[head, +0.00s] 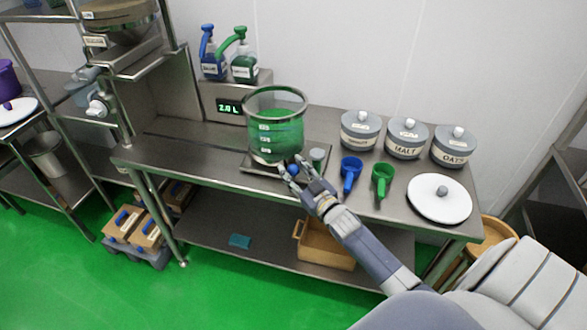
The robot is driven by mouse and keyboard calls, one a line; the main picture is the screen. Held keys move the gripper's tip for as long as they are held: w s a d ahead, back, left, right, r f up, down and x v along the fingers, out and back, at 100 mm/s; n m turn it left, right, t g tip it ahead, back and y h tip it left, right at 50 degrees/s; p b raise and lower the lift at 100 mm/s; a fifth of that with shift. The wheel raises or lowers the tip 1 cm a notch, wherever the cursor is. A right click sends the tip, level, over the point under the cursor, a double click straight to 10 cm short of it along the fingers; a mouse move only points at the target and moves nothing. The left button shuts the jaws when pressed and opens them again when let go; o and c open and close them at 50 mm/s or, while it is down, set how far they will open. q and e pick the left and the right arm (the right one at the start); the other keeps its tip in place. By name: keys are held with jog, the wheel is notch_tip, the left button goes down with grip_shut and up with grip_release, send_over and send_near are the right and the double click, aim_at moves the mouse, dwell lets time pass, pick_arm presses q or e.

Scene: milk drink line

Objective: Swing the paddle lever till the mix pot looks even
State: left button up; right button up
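The mix pot (275,138) is a clear, marked vessel with a metal rim. It stands on a scale-like base on the steel bench, left of centre, with green contents inside. How even they are is too small to tell. A small blue knob (293,169), perhaps the end of the paddle lever, shows low at the pot's front right. My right gripper (294,172) reaches in from the lower right. Its fingertips are at the blue knob, one on either side, and I cannot tell if they grip it. The rest of the lever is hidden. My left gripper is out of view.
A small grey-topped jar (317,157) stands close right of the gripper. A blue scoop (350,172) and green scoop (382,180) lie farther right. Lidded canisters (406,140) stand behind, a white lid (439,199) at right. Pump bottles (243,66) stand behind the pot.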

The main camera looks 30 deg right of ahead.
jog(key=shift+w, duration=0.2)
grip_shut()
jog(key=shift+a, duration=0.1)
jog(key=shift+a, duration=0.1)
jog(key=shift+w+a, duration=0.35)
jog(key=shift+a, duration=0.55)
jog(key=a, duration=0.1)
jog(key=w+a, duration=0.2)
jog(key=a, duration=0.1)
jog(key=shift+w+a+f, duration=0.1)
jog(key=shift+w, duration=0.15)
jog(key=shift+w+a+b, duration=0.4)
jog(key=shift+w+a, duration=0.55)
jog(key=shift+a, duration=0.05)
